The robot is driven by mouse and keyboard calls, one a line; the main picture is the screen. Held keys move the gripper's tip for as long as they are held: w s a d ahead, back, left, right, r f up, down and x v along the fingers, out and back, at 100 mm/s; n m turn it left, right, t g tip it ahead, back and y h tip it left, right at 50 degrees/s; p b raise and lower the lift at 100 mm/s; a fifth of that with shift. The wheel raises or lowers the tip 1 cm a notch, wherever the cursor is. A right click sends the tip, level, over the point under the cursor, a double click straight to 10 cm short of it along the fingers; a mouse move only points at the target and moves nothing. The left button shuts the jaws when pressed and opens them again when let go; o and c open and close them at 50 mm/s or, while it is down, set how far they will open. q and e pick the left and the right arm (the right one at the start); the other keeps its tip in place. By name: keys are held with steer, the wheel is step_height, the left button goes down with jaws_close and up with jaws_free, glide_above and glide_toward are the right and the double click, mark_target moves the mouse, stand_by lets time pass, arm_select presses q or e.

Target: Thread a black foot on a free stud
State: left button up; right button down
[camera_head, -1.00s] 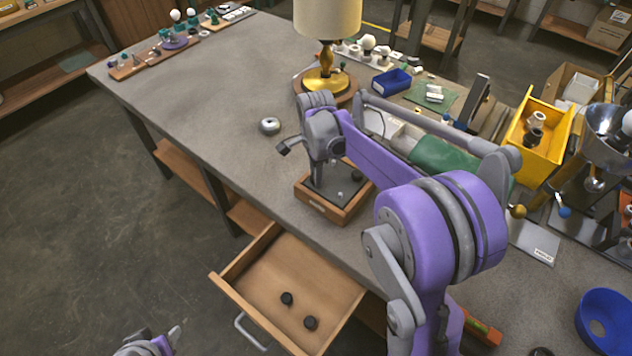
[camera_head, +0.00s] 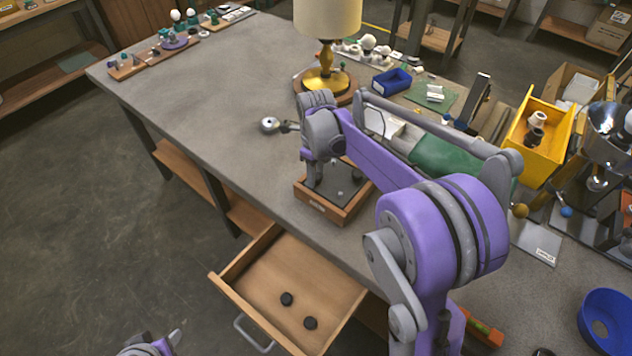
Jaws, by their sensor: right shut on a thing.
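A wooden-sided block with a dark top (camera_head: 322,208) stands at the table's front edge, above the open drawer. A small pale stud (camera_head: 340,194) shows on its top, and a dark round foot is near its back right corner. My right gripper (camera_head: 316,182) points down over the left part of the block. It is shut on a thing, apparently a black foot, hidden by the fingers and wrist. Two black feet (camera_head: 287,299) (camera_head: 310,322) lie loose in the drawer. My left gripper (camera_head: 174,340) shows only partly at the bottom left edge, away from the table; its jaws are unclear.
The wooden drawer (camera_head: 262,285) is pulled out. The lamp (camera_head: 326,80) stands behind, and a yellow bin (camera_head: 540,140) is at right. The table's left half is mostly clear.

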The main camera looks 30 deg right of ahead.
steer(key=shift+s+a+f+m, duration=0.1)
steer(key=shift+f+m, duration=0.1)
steer(key=shift+m, duration=0.7)
steer(key=m, duration=0.2)
steer(key=shift+m, duration=0.4)
steer(key=c, duration=0.6)
jaws_free()
steer(key=shift+r, duration=0.1)
